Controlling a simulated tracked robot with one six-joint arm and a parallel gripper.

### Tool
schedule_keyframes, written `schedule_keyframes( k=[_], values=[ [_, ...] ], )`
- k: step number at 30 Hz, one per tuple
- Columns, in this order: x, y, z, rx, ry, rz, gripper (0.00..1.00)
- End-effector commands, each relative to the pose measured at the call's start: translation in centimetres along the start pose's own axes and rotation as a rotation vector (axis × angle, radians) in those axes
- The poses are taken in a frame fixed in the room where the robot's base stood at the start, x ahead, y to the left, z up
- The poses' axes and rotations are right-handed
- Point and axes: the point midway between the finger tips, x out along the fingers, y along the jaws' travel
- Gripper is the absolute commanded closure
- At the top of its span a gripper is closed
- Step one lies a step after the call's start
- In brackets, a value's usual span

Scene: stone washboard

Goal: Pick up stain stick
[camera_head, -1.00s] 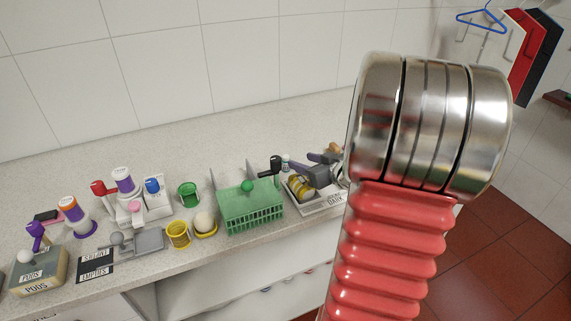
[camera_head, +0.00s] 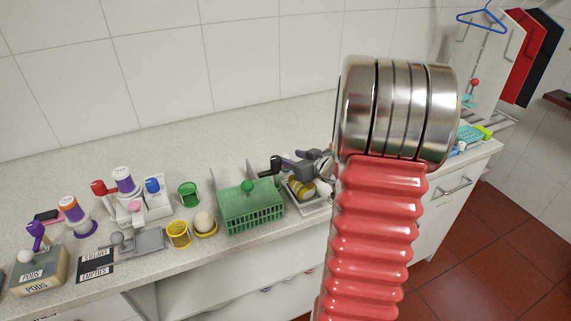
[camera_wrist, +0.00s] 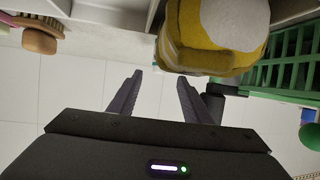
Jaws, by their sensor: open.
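I cannot pick out the stain stick for certain in either view. My gripper (camera_head: 288,167) is at the back of the counter, just right of the green basket and partly behind my red arm. In the wrist view my gripper (camera_wrist: 160,82) has its two dark fingers apart, with only pale wall tiles between them. A yellow bundle with a pale top (camera_wrist: 212,45) is beyond the right fingertip. A dark piece with a green end (camera_wrist: 214,98) is close to the right finger, and part of it is hidden.
The green basket (camera_head: 250,211) borders the gripper's left side; it also shows in the wrist view (camera_wrist: 285,62). A white tray (camera_head: 318,207) holds yellow things. Cups, bottles and a pods box (camera_head: 38,272) crowd the left counter. A wooden brush (camera_wrist: 38,40) is at the wrist view's left.

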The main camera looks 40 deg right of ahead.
Motion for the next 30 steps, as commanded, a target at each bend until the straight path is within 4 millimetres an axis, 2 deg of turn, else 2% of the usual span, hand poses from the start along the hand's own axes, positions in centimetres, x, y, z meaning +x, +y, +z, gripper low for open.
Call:
schedule_keyframes(
  k=[12,30],
  values=[
    [4.4,0.1,0.4,0.0,0.0,-0.001,0.55],
    [4.7,0.1,0.4,0.0,0.0,0.0,0.55]
  ],
)
